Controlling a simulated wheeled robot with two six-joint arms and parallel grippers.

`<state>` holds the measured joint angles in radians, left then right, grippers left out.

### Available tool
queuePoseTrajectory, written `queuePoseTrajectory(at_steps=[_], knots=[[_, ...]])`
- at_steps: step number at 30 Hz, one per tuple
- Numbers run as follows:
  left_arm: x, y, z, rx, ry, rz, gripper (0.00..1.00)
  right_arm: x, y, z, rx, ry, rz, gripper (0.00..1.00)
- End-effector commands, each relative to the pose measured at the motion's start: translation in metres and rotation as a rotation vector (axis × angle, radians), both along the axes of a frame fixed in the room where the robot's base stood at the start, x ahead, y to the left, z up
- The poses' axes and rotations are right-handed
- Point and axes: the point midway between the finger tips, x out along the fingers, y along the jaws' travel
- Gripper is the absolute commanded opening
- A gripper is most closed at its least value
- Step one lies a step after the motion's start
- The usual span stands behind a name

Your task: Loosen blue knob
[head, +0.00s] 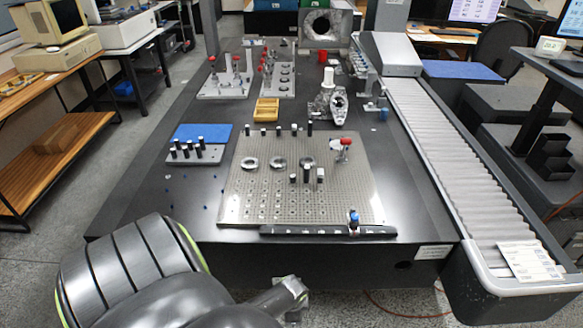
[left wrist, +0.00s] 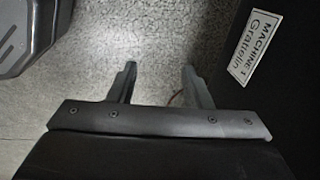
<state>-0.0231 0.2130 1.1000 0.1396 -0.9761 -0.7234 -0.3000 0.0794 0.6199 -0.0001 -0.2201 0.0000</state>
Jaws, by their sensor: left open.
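A small blue knob (head: 353,216) stands near the right end of a black bar (head: 290,231), along the front edge of a perforated metal plate (head: 240,195) on the dark table. My left arm comes in from the lower left of the head view and ends in front of the table's front side, apart from the knob. In the left wrist view my left gripper (left wrist: 159,72) is open and empty, its two fingers apart over the speckled floor. The knob does not show in that view. My right gripper is in neither view.
Black pins, metal rings and a red-handled clamp (head: 343,143) stand on the plate. A conveyor with rollers (head: 450,160) runs along the right side. The table's dark front side, with a white label (left wrist: 257,47), is right of my left gripper in the wrist view.

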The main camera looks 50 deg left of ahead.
Motion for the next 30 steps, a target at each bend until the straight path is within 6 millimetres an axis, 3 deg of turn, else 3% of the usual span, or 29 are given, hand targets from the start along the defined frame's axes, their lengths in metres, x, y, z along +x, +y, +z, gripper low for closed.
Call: queuePoseTrajectory(at_steps=[14,20,23,30], knots=[[-0.007,-0.001,-0.006,-0.001,-0.004,0.026,0.45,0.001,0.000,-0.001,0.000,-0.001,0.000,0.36],[0.009,0.017,-0.005,-0.005,-0.156,0.093,0.45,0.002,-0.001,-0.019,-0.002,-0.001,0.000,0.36],[0.030,0.035,0.009,-0.031,-0.356,0.172,0.45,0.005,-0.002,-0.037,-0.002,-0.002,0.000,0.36],[0.064,0.049,0.088,-0.217,-0.847,0.318,0.45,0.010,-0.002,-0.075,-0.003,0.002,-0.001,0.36]])
